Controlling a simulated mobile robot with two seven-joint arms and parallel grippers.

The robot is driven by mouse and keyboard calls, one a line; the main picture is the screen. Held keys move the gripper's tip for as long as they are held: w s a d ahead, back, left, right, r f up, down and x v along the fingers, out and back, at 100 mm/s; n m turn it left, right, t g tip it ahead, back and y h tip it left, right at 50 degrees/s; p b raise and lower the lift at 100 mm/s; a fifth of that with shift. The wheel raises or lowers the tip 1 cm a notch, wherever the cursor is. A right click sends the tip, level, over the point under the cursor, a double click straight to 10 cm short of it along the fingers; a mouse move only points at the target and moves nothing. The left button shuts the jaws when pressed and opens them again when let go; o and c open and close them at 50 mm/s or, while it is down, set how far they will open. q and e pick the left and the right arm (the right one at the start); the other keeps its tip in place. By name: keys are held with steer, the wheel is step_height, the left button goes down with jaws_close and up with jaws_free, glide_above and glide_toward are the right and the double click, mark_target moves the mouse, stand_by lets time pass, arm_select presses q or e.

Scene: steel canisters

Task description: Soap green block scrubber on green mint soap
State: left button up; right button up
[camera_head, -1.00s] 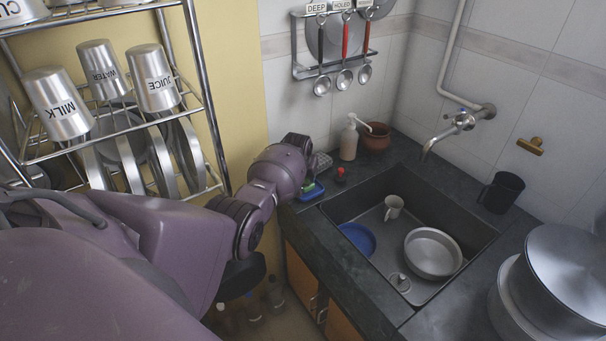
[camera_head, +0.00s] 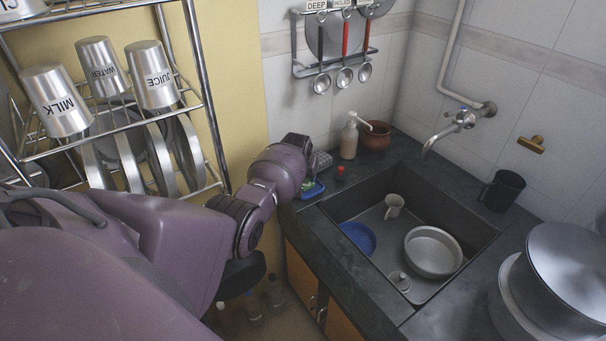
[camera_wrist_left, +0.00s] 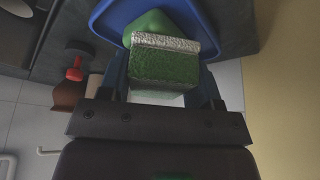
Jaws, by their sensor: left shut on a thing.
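My left gripper (camera_wrist_left: 164,84) is shut on the green block scrubber (camera_wrist_left: 163,69), a green block with a pale, rough layer along its far edge. The green mint soap (camera_wrist_left: 150,22) is a smooth lighter green piece lying in a blue dish (camera_wrist_left: 103,14) just beyond the scrubber. The pale layer overlaps the soap in the left wrist view; I cannot tell whether they touch. In the head view the blue dish (camera_head: 313,191) sits on the counter's left end, and my left wrist hides most of the gripper. My right gripper is not in view.
A red-topped item (camera_head: 340,173), a soap dispenser (camera_head: 349,138) and a brown pot (camera_head: 376,136) stand near the dish. The sink (camera_head: 462,211) to the right holds a cup, a blue bowl and a steel pan. A rack of steel canisters (camera_head: 155,76) stands at left.

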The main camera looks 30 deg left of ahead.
arm_select(q)
steer(key=shift+s+f, duration=0.1)
steer(key=shift+f, duration=0.1)
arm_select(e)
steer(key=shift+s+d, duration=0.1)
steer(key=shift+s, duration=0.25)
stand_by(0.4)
arm_select(q)
step_height(320, 180, up, 3)
steer(key=p, duration=0.3)
steer(key=shift+f, duration=0.1)
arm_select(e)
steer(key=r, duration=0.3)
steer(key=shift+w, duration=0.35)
arm_select(q)
steer(key=shift+r+p, duration=0.75)
steer(key=shift+r, duration=1.45)
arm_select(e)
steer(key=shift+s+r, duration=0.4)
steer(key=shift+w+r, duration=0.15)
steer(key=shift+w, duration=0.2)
